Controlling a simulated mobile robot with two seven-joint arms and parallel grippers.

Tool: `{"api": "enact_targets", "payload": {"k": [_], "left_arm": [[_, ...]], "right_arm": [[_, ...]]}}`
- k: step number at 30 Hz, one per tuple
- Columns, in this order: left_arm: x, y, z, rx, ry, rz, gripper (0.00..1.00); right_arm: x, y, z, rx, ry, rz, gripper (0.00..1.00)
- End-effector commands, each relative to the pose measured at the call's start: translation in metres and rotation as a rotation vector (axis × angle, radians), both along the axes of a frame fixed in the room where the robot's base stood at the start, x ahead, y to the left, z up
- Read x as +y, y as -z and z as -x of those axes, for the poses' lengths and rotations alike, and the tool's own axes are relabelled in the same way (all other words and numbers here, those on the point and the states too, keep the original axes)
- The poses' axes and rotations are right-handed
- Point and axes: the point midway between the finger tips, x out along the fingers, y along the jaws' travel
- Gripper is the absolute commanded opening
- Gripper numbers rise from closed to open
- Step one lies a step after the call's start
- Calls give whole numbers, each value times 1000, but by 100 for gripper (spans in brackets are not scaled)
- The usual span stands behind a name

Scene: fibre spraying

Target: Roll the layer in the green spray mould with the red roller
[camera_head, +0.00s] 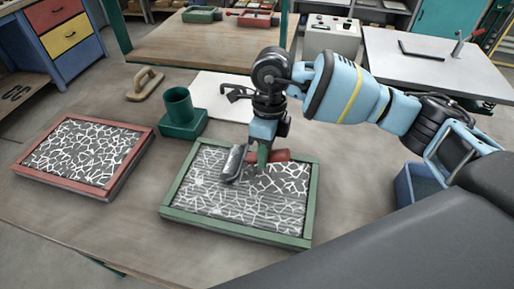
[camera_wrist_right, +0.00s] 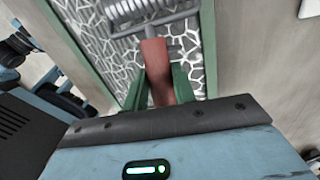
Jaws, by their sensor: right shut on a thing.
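The green spray mould (camera_head: 310,205) lies on the table in the middle of the head view, filled with a layer (camera_head: 255,213) of white crack-like lines on dark grey. My right gripper (camera_head: 265,155) is over the mould, shut on the red handle of the roller (camera_head: 279,156). The roller's grey ribbed drum (camera_head: 233,163) is over the layer's middle left; I cannot tell if it touches. In the right wrist view, the red handle (camera_wrist_right: 156,72) sits between the green fingers, with the drum (camera_wrist_right: 150,18) beyond it. My left gripper is not in view.
A red-framed mould (camera_head: 108,190) with a similar layer lies to the left. A green cup on a block (camera_head: 180,112), a tan float (camera_head: 145,84) and a white sheet (camera_head: 215,97) are behind. A blue bin (camera_head: 420,180) is at right. Table front left is clear.

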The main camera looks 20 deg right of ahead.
Motion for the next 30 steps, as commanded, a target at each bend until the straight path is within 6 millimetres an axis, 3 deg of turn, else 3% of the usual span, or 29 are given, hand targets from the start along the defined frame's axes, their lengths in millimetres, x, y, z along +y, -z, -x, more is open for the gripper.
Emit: {"api": "enact_targets", "payload": {"k": [9, 21, 30], "left_arm": [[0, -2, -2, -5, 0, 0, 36], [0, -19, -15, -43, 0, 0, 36], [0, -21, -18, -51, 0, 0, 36]], "right_arm": [[-4, 1, 4, 2, 0, 1, 0], [-31, -1, 21, 1, 1, 2, 0], [-36, -1, 25, 1, 0, 0, 0]]}}
